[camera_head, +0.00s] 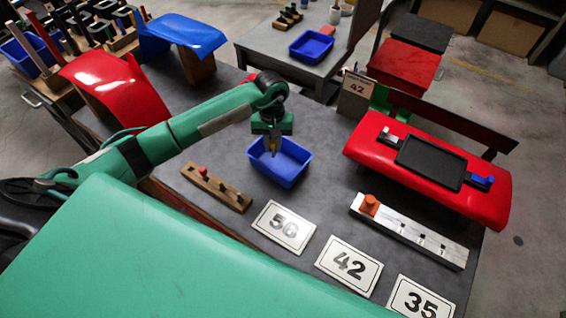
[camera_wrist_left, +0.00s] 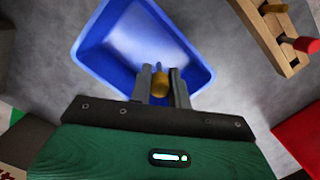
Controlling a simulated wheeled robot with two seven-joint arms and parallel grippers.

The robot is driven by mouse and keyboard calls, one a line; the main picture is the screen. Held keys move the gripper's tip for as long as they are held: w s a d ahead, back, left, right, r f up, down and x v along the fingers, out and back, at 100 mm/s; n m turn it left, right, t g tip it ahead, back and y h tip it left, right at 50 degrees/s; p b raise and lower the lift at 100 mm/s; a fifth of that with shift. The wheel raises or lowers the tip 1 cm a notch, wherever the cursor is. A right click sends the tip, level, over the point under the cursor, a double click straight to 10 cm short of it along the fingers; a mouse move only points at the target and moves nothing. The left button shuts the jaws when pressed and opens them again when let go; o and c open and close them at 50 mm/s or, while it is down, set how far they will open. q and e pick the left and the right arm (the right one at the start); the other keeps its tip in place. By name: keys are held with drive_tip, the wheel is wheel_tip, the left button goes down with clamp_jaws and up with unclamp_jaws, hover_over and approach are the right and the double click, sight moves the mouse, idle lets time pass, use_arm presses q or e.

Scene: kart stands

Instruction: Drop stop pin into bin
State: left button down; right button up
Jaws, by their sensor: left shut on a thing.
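The blue bin (camera_head: 290,170) stands on the dark grey table in the head view. It also fills the upper middle of the left wrist view (camera_wrist_left: 95,50). My left gripper (camera_head: 272,148) points down over the bin. In the left wrist view its two fingers (camera_wrist_left: 160,85) are shut on a small yellow-brown stop pin (camera_wrist_left: 160,82). The pin is in front of the bin's inside in that view. How far it is above the bin floor is hard to tell. My right gripper is not seen in either view.
A wooden block (camera_head: 228,190) with a red-topped pin lies left of the bin. Number cards 50 (camera_head: 284,227), 42 (camera_head: 348,265) and 35 (camera_head: 420,300) lie in front. A metal bar (camera_head: 415,236) with an orange knob and a red panel (camera_head: 375,150) with a black tray are at right.

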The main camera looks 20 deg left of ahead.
use_arm(q)
drive_tip(key=shift+f, duration=1.15)
drive_tip(key=c, duration=1.2)
unclamp_jaws()
drive_tip(key=shift+c, duration=0.2)
wheel_tip(320, 180, up, 14)
drive_tip(key=w+b, duration=0.1)
drive_tip(key=b, duration=0.3)
drive_tip(key=shift+w+a+f, duration=0.15)
drive_tip(key=shift+w+a, duration=0.1)
drive_tip(key=shift+a, duration=0.05)
